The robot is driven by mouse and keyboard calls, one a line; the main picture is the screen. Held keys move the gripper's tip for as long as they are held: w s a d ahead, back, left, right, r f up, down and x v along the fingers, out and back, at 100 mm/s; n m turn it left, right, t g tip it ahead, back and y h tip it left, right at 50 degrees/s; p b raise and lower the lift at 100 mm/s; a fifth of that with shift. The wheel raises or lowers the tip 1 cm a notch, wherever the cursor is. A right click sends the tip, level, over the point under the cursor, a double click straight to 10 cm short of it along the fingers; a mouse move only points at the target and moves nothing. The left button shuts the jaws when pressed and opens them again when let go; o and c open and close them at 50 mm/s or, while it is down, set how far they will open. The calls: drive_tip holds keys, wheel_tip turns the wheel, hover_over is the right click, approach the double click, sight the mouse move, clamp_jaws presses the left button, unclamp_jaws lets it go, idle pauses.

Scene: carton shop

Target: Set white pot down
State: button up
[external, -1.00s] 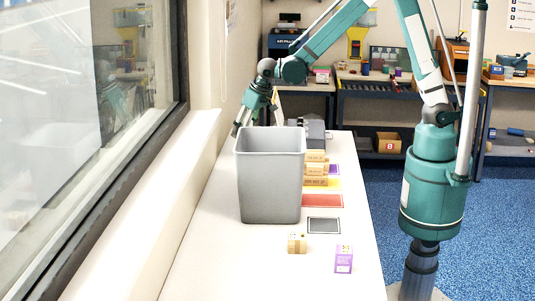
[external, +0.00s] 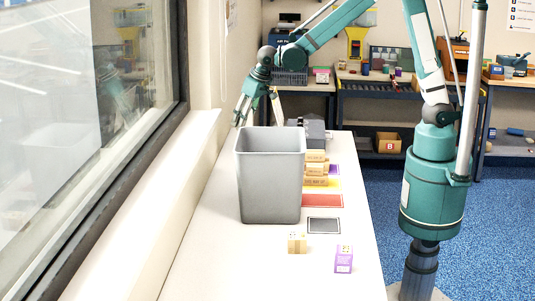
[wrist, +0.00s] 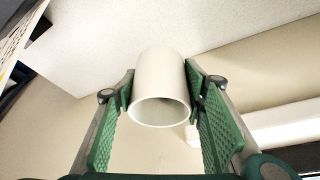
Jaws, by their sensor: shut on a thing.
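The white pot (wrist: 158,85) is a plain pale cylinder in the wrist view, its round open rim facing the camera. My gripper (wrist: 160,100) is shut on it, with a green ridged finger pressed to each side. In the external view my gripper (external: 257,112) hangs behind the grey bin, over the far part of the white table (external: 215,235). I cannot make out the pot in the external view.
The tall grey bin (external: 268,180) stands mid-table. Right of it are stacked cartons (external: 315,170), a red mat (external: 323,201) and a dark mat (external: 324,226). A tan box (external: 297,243) and a purple box (external: 343,259) stand nearer. The near left table is bare; a window ledge (external: 150,200) borders it.

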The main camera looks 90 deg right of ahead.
wheel_tip(320, 180, up, 14)
drive_tip(key=w+a+n+y+p, duration=0.1)
drive_tip(key=w+a+n, duration=0.25)
drive_tip(key=a, duration=1.45)
drive_tip(key=w+a+n+y, duration=0.2)
drive_tip(key=a+n, duration=0.2)
drive_tip(key=a, duration=1.4)
drive_tip(key=s+a+n+y+p, duration=0.1)
drive_tip(key=s+a+n, duration=0.3)
drive_tip(key=a, duration=1.1)
drive_tip(key=s+a+n+g+y, duration=0.1)
drive_tip(key=s+a, duration=0.5)
drive_tip(key=a, duration=0.8)
drive_tip(key=s+a+n+p, duration=0.1)
drive_tip(key=s+a+n, duration=0.3)
drive_tip(key=a, duration=1.1)
wheel_tip(320, 180, down, 19)
drive_tip(key=s, duration=0.1)
drive_tip(key=shift+s+r+m+y, duration=0.2)
drive_tip(key=shift+s+m+y, duration=0.1)
drive_tip(key=shift+m, duration=0.15)
drive_tip(key=shift+f, duration=0.1)
drive_tip(key=shift+f+b, duration=0.4)
drive_tip(key=shift+f, duration=2.6)
